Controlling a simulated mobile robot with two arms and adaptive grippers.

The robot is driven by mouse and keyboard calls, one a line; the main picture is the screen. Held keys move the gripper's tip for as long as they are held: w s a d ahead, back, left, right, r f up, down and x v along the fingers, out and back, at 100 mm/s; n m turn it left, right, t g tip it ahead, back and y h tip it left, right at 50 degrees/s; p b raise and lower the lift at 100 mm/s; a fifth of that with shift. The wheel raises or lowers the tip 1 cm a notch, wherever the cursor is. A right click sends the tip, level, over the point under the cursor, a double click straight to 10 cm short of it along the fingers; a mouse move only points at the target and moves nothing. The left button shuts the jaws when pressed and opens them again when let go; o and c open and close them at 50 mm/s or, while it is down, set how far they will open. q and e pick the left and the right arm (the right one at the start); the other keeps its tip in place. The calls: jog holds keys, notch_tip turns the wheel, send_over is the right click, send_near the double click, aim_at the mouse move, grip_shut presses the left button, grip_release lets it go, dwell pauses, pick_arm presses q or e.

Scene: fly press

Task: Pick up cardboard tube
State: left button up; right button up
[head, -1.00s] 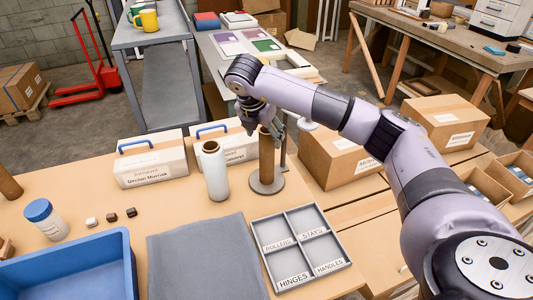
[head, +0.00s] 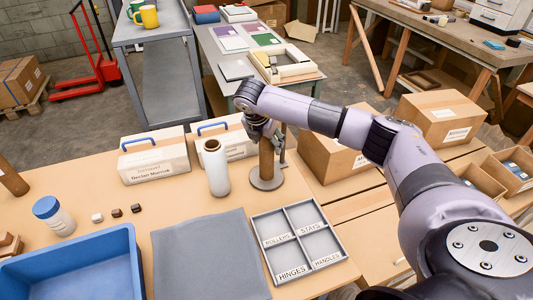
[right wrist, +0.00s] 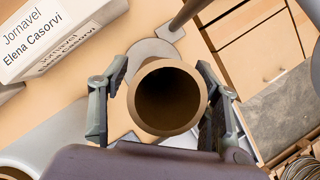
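A brown cardboard tube (head: 266,163) stands upright on a round grey base (head: 267,180) at the back of the table. In the right wrist view I look down into the open end of the tube (right wrist: 167,97). My right gripper (head: 268,143) is at the tube's upper part, with one finger on each side of it. In the wrist view the fingers of the right gripper (right wrist: 163,92) are spread, and a narrow gap shows beside the left finger. Contact on the right side is unclear. My left gripper is out of view.
A white roll (head: 216,170) stands close to the tube's left. Labelled white boxes (head: 155,161) are behind it. A grey divided tray (head: 298,241), a grey mat (head: 207,258) and a blue bin (head: 75,265) lie in front. Cardboard boxes (head: 333,152) stand to the right.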

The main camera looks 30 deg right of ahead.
jog(key=c, duration=1.1)
jog(key=shift+r, duration=0.2)
